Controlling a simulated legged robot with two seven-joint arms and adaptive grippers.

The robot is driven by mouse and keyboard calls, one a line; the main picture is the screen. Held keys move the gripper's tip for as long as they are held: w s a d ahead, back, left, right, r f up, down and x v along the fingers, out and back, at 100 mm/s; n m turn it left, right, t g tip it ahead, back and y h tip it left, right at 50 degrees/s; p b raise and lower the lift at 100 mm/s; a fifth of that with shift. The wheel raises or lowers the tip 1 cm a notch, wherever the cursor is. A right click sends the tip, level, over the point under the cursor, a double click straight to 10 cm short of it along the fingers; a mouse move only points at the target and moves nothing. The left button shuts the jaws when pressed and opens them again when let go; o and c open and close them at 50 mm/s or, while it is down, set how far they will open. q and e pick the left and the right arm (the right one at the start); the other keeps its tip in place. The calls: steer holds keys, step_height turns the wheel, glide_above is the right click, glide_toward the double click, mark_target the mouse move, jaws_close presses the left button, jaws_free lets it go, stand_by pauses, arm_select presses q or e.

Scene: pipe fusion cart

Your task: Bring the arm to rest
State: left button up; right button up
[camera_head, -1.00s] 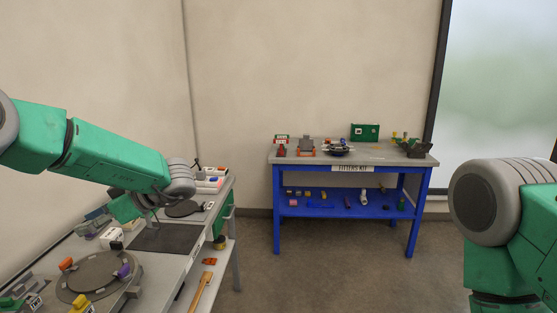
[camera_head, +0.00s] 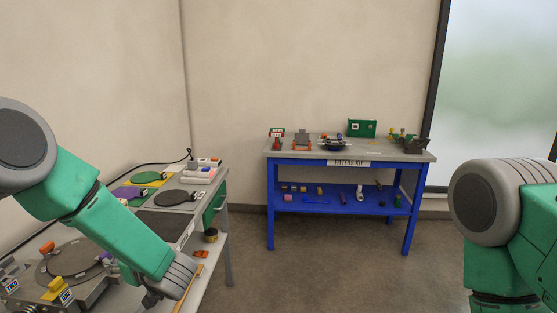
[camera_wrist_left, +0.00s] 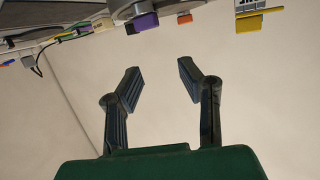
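My left arm (camera_head: 110,225) is green with grey joints and comes in from the left in the head view, angled down over the front edge of the grey cart. Only a small dark part of my left gripper (camera_head: 152,298) shows below its grey wrist. In the left wrist view the two dark fingers of my left gripper (camera_wrist_left: 160,76) stand apart with nothing between them. My right arm (camera_head: 510,225) shows at the right edge of the head view, folded close. Its gripper is out of view.
The grey cart (camera_head: 172,226) carries a round plate (camera_head: 76,258), a yellow block (camera_head: 55,287) and a dark pan-shaped disc (camera_head: 171,198). A blue workbench (camera_head: 343,207) labelled FITTERS KIT stands at the back wall. The floor (camera_head: 330,275) between them is clear.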

arm_select(q)
steer(key=s+d+f+m+h+b, duration=0.25)
steer(key=s+f, duration=0.25)
steer(key=f, duration=0.3)
steer(key=s+d+f+m+t+h+b, duration=0.1)
steer(key=s+d+f+m+h+b, duration=0.2)
steer(key=f, duration=0.5)
steer(key=s+d+f+m+h+b, duration=0.1)
steer(key=s+d+f+m+h, duration=0.25)
steer(key=s+f, duration=0.35)
steer(key=s+f+m+g+h+b, duration=0.1)
steer(key=s+f+g+h+b, duration=0.1)
steer(key=s, duration=1)
steer(key=s+d+f+m+g+h+b, duration=0.1)
steer(key=s+f+g, duration=0.4)
steer(key=s, duration=0.7)
step_height(320, 180, down, 2)
steer(key=shift+d+f+m+g+h+b, duration=0.2)
steer(key=shift+m+g+h+b, duration=0.15)
steer(key=shift+m+b, duration=0.35)
